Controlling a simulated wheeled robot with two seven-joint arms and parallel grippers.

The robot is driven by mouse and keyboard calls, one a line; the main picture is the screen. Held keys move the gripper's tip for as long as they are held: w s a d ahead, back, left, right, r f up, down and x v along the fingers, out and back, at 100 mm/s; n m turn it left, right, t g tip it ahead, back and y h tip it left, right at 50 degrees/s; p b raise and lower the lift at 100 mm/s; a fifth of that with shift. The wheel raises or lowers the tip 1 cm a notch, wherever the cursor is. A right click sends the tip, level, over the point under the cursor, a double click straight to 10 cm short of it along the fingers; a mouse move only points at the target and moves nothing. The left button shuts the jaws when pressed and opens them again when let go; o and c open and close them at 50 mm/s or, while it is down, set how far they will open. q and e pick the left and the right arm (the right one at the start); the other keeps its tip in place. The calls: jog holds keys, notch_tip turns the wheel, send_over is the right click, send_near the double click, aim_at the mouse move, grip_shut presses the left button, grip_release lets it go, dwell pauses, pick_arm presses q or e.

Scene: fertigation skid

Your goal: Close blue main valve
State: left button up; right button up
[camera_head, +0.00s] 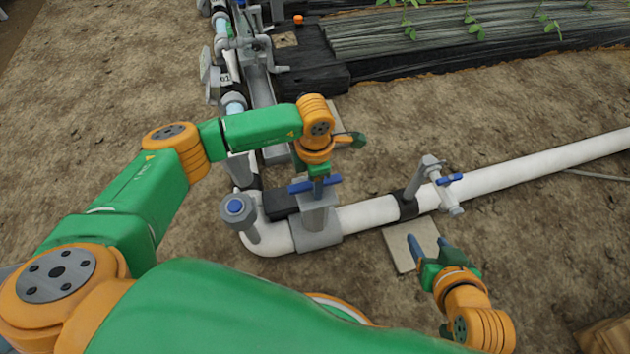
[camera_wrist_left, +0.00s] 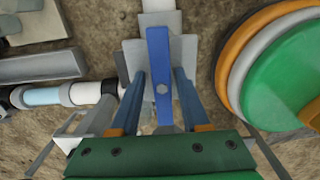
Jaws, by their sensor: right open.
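The blue main valve handle (camera_head: 300,187) sits on top of a grey valve body (camera_head: 318,222) on the white pipe. The handle lies roughly in line with the pipe. My left gripper (camera_head: 318,188) is above the valve, pointing down. In the left wrist view, the blue handle (camera_wrist_left: 158,70) runs lengthwise between the two fingers of my left gripper (camera_wrist_left: 160,90). The fingers are apart, with a small gap visible on each side of the handle. My right gripper (camera_head: 428,247) is open and empty, low on the right, apart from the valve.
The white pipe (camera_head: 545,160) runs off to the right. A smaller grey fitting with a blue lever (camera_head: 450,179) stands on it. A blue-capped fitting (camera_head: 235,207) is at the pipe's elbow. A pale slab (camera_head: 398,246) lies beneath the pipe. Bare soil (camera_head: 540,250) is open on the right.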

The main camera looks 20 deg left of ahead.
pick_arm(q)
jog(key=shift+s+d+f, duration=0.1)
jog(key=shift+s+f, duration=0.15)
jog(key=shift+s, duration=0.05)
